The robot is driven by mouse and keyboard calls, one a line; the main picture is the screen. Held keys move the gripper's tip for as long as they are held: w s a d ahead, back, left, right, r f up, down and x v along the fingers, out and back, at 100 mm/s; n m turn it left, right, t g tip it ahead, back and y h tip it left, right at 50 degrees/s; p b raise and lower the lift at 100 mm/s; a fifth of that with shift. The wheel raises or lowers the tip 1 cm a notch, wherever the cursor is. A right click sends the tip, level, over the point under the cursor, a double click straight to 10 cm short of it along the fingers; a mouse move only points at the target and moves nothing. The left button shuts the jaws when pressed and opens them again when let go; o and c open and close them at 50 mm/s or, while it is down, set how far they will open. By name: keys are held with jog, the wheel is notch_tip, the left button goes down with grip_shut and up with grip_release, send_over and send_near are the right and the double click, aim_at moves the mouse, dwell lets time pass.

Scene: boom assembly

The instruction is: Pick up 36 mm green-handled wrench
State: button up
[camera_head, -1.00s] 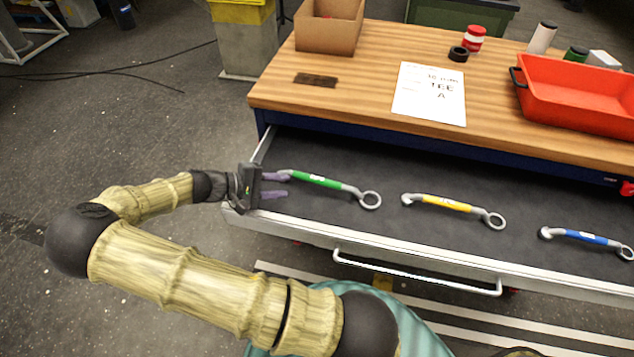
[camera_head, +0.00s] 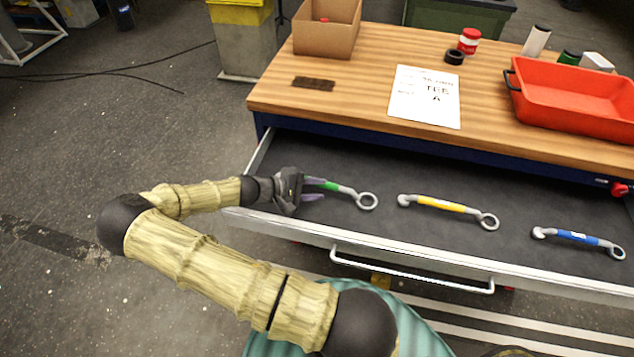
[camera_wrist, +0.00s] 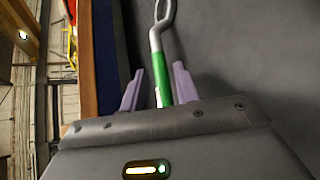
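The green-handled wrench (camera_head: 345,190) lies in the open drawer at its left end, its ring end pointing right. In the wrist view the green handle (camera_wrist: 162,75) runs between the two purple fingers of my gripper (camera_wrist: 156,92). My gripper (camera_head: 313,190) is open around the handle, with gaps visible on both sides of it. The wrench's near end is hidden by the gripper. The size marking on the wrench is not readable. A yellow-handled wrench (camera_head: 440,204) and a blue-handled wrench (camera_head: 578,237) lie further right in the drawer.
The drawer's front edge with its handle (camera_head: 410,272) is below the wrenches. The wooden bench top (camera_head: 345,105) is above the drawer, with a cardboard box (camera_head: 325,38), a paper sheet (camera_head: 408,98) and a red tray (camera_head: 575,105). Bare drawer floor separates the wrenches.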

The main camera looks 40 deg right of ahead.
aim_at(334, 188)
jog(key=shift+s+d+f, duration=0.1)
jog(key=shift+d+f, duration=0.05)
jog(key=shift+d, duration=0.15)
jog(key=shift+d, duration=0.1)
jog(key=p+x, duration=0.1)
jog(key=x, duration=0.3)
jog(key=shift+s+d+p, duration=0.1)
jog(key=shift+d+p, duration=0.05)
jog(key=shift+p, duration=0.25)
jog(key=shift+s+d+f, duration=0.1)
jog(key=shift+d, duration=0.25)
jog(key=shift+a, duration=0.1)
jog(key=shift+c, duration=0.6)
jog(key=c, duration=0.4)
grip_shut()
